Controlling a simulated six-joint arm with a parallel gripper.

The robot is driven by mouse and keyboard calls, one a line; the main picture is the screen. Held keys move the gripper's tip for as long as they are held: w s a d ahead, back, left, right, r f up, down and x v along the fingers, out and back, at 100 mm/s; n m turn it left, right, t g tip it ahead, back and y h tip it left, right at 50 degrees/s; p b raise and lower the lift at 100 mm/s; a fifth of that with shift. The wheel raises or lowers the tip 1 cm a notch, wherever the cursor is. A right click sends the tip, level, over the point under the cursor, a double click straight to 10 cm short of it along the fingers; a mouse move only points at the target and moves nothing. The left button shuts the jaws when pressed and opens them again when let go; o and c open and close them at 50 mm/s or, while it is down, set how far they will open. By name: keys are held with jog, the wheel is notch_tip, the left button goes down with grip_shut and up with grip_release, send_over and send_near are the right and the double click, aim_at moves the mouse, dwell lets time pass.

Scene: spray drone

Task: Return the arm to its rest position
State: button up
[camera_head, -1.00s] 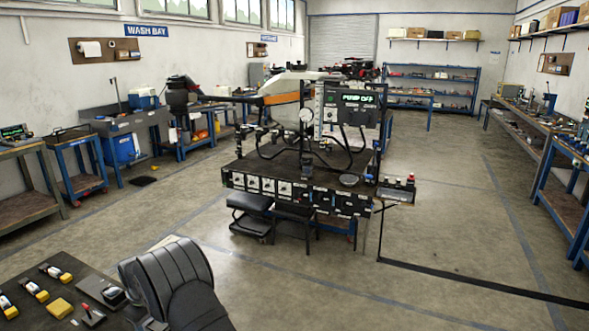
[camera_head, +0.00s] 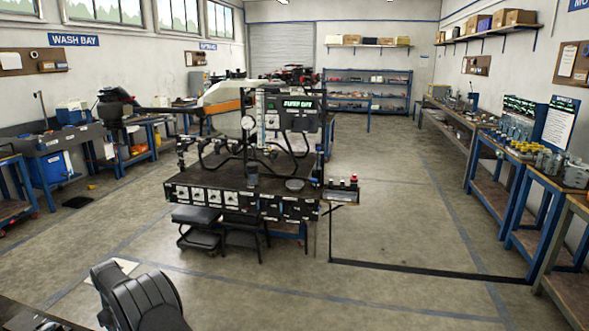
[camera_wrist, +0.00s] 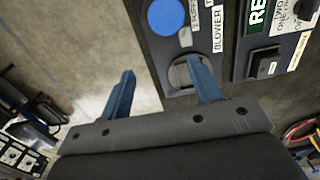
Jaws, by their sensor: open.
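My gripper (camera_wrist: 160,65) shows in the wrist view with its two blue fingers wide apart. I see nothing held between them. The right finger overlaps a grey rounded part on a dark panel (camera_wrist: 158,62) labelled BLOWER; I cannot tell whether they touch. The left finger is over bare concrete floor. In the head view, a dark rounded link of my arm (camera_head: 145,298) is at the lower left. My gripper is out of sight there.
The dark panel carries a blue disc (camera_wrist: 166,16). Beside it is another panel (camera_wrist: 275,45) with a green label and switch. In the head view, a pump test bench (camera_head: 240,190) stands mid-room with stools (camera_head: 197,215) below. Open floor (camera_head: 400,215) lies to its right.

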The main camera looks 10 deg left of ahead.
jog(key=s+a+f, duration=0.1)
jog(key=a, duration=0.1)
jog(key=s+a+f, duration=0.1)
jog(key=a+f, duration=0.1)
jog(key=s+a+f, duration=0.1)
jog(key=s+a, duration=0.1)
jog(key=shift+f, duration=0.25)
jog(key=shift+s+a+f, duration=0.1)
jog(key=shift+s+f, duration=0.05)
jog(key=shift+f, duration=1.3)
dwell(0.7)
